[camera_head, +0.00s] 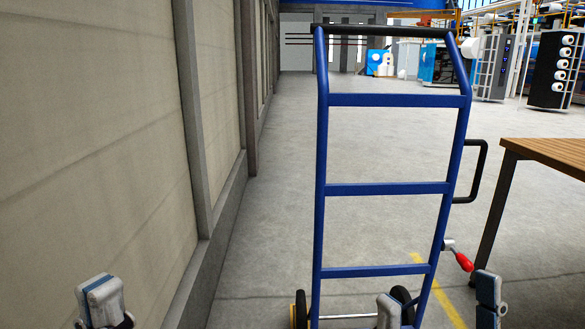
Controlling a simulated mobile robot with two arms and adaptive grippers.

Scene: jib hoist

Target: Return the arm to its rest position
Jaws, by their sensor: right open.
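My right gripper (440,306) is at the bottom edge, right of centre. Its two fingertips stand wide apart with nothing seen between them, so it is open. It appears in front of the lower part of a blue upright frame (376,189), which looks like a hand truck; I cannot tell whether they touch. My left gripper (102,302) shows at the bottom left, in front of the wall. Only a fingertip part of it shows clearly, and its opening cannot be judged. Most of both arms is out of view.
A red-handled crank (463,262) sticks out beside the blue frame, close above my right gripper. Dark wheels (402,299) show at its base. A wooden table (548,153) stands at right. A panelled wall (95,130) runs along the left. Open floor (270,190) lies between.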

